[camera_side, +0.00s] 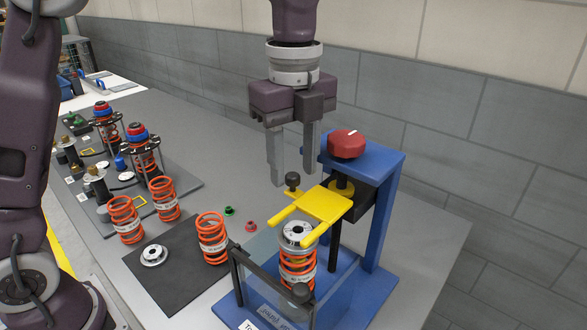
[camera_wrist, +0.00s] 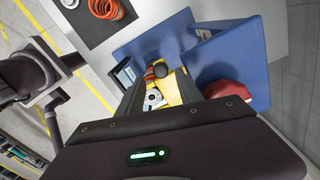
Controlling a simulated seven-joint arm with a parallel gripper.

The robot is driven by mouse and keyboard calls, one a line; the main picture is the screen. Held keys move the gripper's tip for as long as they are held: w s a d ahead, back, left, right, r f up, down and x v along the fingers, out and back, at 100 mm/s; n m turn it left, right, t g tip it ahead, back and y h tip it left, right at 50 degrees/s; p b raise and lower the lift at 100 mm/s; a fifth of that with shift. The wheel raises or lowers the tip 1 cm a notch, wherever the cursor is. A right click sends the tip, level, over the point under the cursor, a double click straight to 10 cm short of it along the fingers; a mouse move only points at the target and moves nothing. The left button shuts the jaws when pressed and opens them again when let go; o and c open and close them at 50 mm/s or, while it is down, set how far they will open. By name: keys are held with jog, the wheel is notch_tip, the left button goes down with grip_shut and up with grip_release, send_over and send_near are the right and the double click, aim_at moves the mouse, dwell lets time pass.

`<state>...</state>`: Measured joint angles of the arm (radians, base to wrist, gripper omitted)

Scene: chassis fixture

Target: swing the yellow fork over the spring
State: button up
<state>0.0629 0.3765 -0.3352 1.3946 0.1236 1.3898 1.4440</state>
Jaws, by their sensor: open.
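The yellow fork (camera_side: 325,204) is a flat two-pronged plate on the blue press, its prongs pointing left and toward the viewer. A black knob (camera_side: 292,180) stands on a tab at its side. The orange spring (camera_side: 297,268) stands upright in the press under a silver cap (camera_side: 298,231). In the side view the prongs overlap the cap's edge; I cannot tell how far they lie over it. My gripper (camera_side: 293,174) is open and points down, its fingers on either side of the knob in the picture. Contact is unclear. The wrist view also shows fork (camera_wrist: 187,87) and knob (camera_wrist: 160,69).
A red knob (camera_side: 347,144) tops the blue frame (camera_side: 386,205) close to the right of my gripper. A clear guard (camera_side: 270,262) with a dark bar stands before the spring. Loose orange springs (camera_side: 212,238) and a black mat (camera_side: 170,278) lie left. A wall stands behind.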

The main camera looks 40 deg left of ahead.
aim_at(293, 180)
notch_tip(293, 180, up, 7)
jog(key=shift+f, duration=0.2)
jog(key=shift+s, duration=0.1)
jog(key=s+a+n+t, duration=0.3)
jog(key=s+a+n, duration=0.4)
jog(key=s+n, duration=0.45)
jog(key=s+a+f+n+t, duration=0.2)
jog(key=s+a+f+n, duration=0.1)
jog(key=s+f+n, duration=0.4)
jog(key=s+n, duration=0.2)
jog(key=shift+a+f+n+t, duration=0.3)
jog(key=shift+a+f+n, duration=0.05)
dwell(1.6)
